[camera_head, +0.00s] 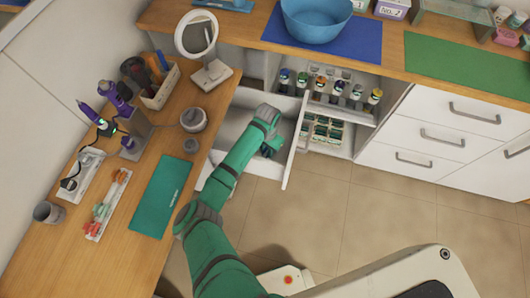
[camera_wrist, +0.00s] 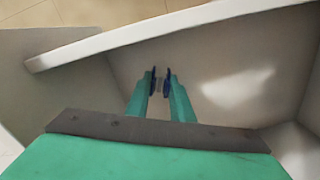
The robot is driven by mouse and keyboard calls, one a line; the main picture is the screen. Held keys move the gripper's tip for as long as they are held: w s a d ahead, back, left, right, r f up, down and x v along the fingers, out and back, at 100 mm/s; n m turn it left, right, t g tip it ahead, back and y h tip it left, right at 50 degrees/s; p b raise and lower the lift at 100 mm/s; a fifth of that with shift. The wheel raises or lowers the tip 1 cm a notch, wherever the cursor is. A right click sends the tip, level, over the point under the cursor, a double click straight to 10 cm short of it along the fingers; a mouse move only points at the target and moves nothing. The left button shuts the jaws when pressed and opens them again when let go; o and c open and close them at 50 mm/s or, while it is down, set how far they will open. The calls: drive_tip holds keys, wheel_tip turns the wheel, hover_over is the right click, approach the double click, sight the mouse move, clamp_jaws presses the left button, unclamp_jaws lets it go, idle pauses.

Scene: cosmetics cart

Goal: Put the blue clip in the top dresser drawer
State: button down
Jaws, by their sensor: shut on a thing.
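The top dresser drawer (camera_head: 294,150) is white and pulled open, below the counter corner in the head view. My gripper (camera_head: 268,151) reaches down into the open drawer, and my forearm partly hides the inside. In the wrist view, my gripper (camera_wrist: 160,82) points at the drawer's pale floor, with the drawer's wall rim (camera_wrist: 100,45) running across the top. The fingers are close together, shut on a small dark blue thing, which I take for the blue clip (camera_wrist: 153,80). It shows at the fingertips, and its full shape is hidden. I cannot tell if it touches the drawer floor.
Shelves of bottles (camera_head: 337,88) stand right of the drawer. A blue bowl (camera_head: 316,18) sits on the back counter.

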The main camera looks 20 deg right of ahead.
drive_tip(key=shift+f, duration=2.1)
drive_tip(key=shift+f, duration=0.1)
drive_tip(key=c, duration=1.6)
unclamp_jaws()
drive_tip(key=shift+o, duration=0.2)
wheel_tip(320, 180, up, 12)
drive_tip(key=shift+f, duration=0.15)
drive_tip(key=shift+s+r, duration=0.1)
drive_tip(key=shift+r, duration=0.2)
